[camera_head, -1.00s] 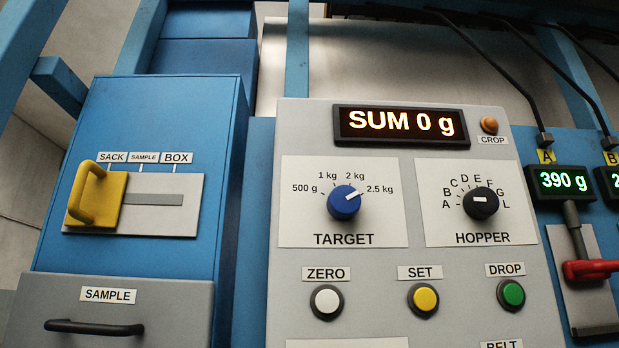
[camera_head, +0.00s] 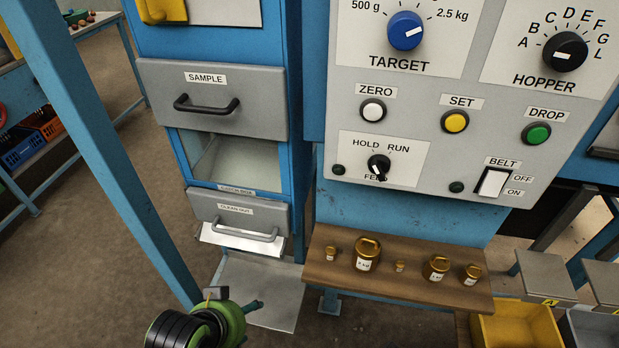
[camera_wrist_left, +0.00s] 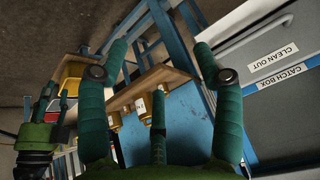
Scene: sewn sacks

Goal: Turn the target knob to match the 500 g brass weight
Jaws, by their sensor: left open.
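The blue target knob (camera_head: 405,31) is on the panel at the top of the head view. Its white pointer aims up and right, toward 2.5 kg; 500 g is at its left. Several brass weights stand on the wooden shelf (camera_head: 350,275), the largest (camera_head: 366,254) left of centre. Their labels are too small to read, so I cannot tell which is 500 g. My left gripper (camera_head: 240,308) is low in the head view, left of the shelf and far below the knob. The left wrist view shows its fingers (camera_wrist_left: 160,70) apart and empty. My right gripper (camera_wrist_left: 48,115) shows partly there.
The panel also holds the hopper knob (camera_head: 564,52), the feed knob (camera_head: 379,166), buttons and the belt switch (camera_head: 493,182). The sample drawer (camera_head: 215,100) and clean-out drawer (camera_head: 240,222) are on the left. A blue post (camera_head: 110,150) stands at left. A yellow bin (camera_head: 517,330) is at lower right.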

